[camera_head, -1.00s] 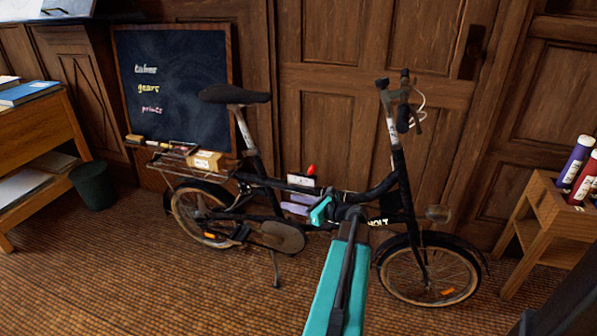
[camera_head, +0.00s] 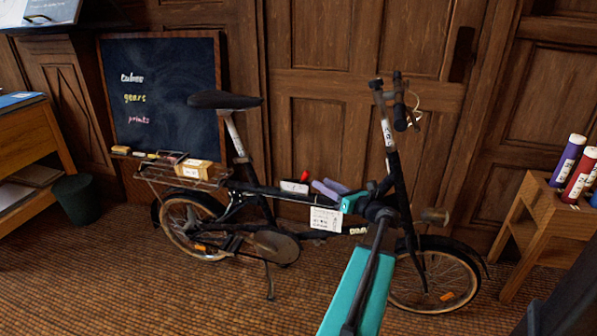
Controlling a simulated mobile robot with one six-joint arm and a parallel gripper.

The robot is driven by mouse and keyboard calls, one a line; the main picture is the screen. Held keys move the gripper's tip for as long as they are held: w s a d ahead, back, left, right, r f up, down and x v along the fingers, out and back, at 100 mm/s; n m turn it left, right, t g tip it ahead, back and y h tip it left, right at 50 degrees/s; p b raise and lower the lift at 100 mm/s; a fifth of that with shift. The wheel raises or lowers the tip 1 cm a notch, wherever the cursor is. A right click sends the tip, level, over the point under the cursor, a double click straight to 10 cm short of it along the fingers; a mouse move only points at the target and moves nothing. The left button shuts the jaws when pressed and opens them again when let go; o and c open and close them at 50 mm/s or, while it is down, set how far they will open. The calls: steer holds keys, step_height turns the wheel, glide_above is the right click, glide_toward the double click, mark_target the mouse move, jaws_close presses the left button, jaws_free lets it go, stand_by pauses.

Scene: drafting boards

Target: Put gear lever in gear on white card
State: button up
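A black bicycle (camera_head: 262,205) stands before the wooden doors. On its top tube is a gear lever with a red knob (camera_head: 304,176) above a small white-faced housing (camera_head: 294,187); the markings are too small to read. A white card (camera_head: 326,219) with dark writing, not legible, hangs below the tube, to the right of the housing. My gripper (camera_head: 319,181) has two lilac fingers pointing left, just right of the red knob and apart from it. The fingers look parted with nothing between them. My teal and dark arm hides part of the bicycle's front frame.
A chalkboard (camera_head: 165,90) leans behind the rear rack, which carries a yellow box (camera_head: 193,169). A wooden stand (camera_head: 540,215) with rolled tubes is at right. A bin (camera_head: 77,198) and a desk (camera_head: 35,140) are at left. The floor in front is clear.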

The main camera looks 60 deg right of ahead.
mark_target(302, 181)
steer(key=b+x, duration=0.3)
steer(key=x, duration=1)
steer(key=shift+w+d, duration=0.1)
steer(key=shift+w, duration=0.15)
jaws_close()
